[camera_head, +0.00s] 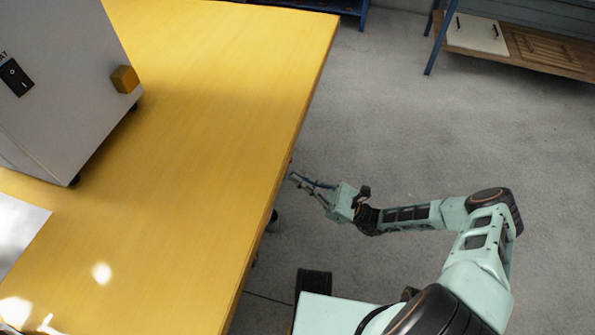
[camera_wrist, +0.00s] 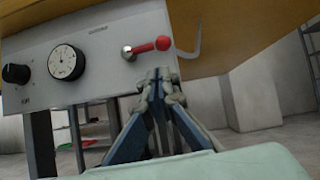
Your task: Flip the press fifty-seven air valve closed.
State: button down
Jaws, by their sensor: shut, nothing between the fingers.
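In the wrist view, a small valve with a metal body and a red lever (camera_wrist: 150,46) ending in a red ball is on a grey panel (camera_wrist: 100,72). The lever points right, nearly horizontal with a slight upward tilt. My gripper (camera_wrist: 158,76) is shut and empty, its fingertips just below the lever in the picture; I cannot tell whether they touch it. In the head view, my gripper (camera_head: 293,177) is at the table's right edge, and the valve is hidden there. The panel's lettering is too small to read.
A round white gauge (camera_wrist: 66,62) and a black knob (camera_wrist: 15,73) are left of the valve on the panel. A yellow table (camera_head: 215,110) carries a grey machine (camera_head: 70,70). The grey floor (camera_head: 400,120) right of the table is mostly clear.

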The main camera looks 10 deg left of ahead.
jog(key=shift+a+r, duration=0.2)
jog(key=shift+r, duration=1.1)
jog(key=shift+n+g, duration=0.4)
